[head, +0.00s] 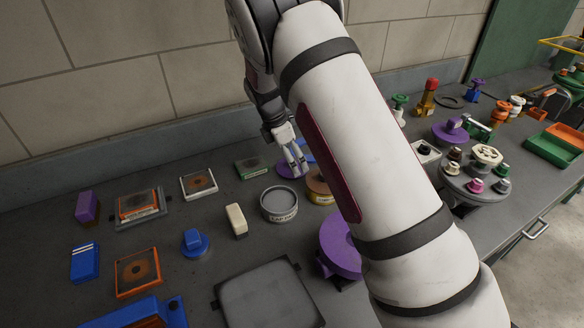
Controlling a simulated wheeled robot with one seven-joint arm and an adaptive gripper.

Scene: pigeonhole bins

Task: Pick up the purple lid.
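A flat purple round piece (287,171), which looks like a lid, lies on the grey bench behind the open round tin (279,206). My gripper (298,172) points down at it, with its fingertips over or at its right part. The two fingers are small here, and I cannot tell whether they touch the piece or hold anything. A larger purple disc (340,246) shows nearer, partly hidden by my arm. Another purple round piece with a knob (450,131) sits at the right, beyond my arm.
A copper-coloured round container (319,190) stands close to the tin, and a blue piece (307,152) is close behind the gripper. A cream block (236,220), a blue knobbed piece (195,243) and framed tiles lie left. A round stand with knobs (468,185) is right.

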